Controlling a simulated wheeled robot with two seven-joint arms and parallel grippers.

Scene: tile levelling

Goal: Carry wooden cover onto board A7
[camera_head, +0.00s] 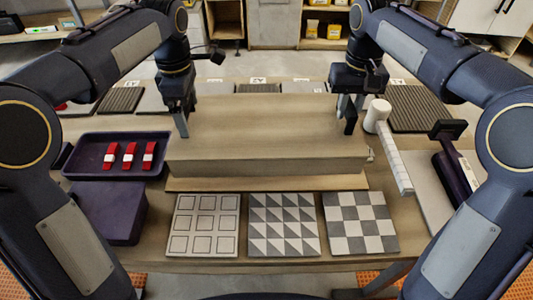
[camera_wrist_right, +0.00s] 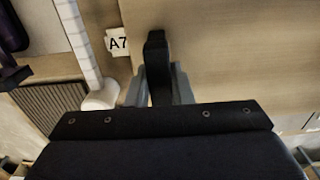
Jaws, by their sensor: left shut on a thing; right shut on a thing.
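The wooden cover (camera_head: 265,120) is a large, light-brown box shape in the middle of the head view. A flat wooden board (camera_head: 265,184) shows as a strip below the cover's front; the rest is hidden. A white A7 label (camera_wrist_right: 117,43) lies beside the cover's edge. I cannot tell whether cover and board touch.
Three patterned tiles (camera_head: 203,225) lie along the front. A dark tray (camera_head: 90,155) with red-and-white pieces and a dark box (camera_head: 110,212) are left. A white-headed mallet (camera_head: 378,114) and a dark tool (camera_head: 452,165) are right. Ribbed and plain tiles (camera_head: 120,100) line the back.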

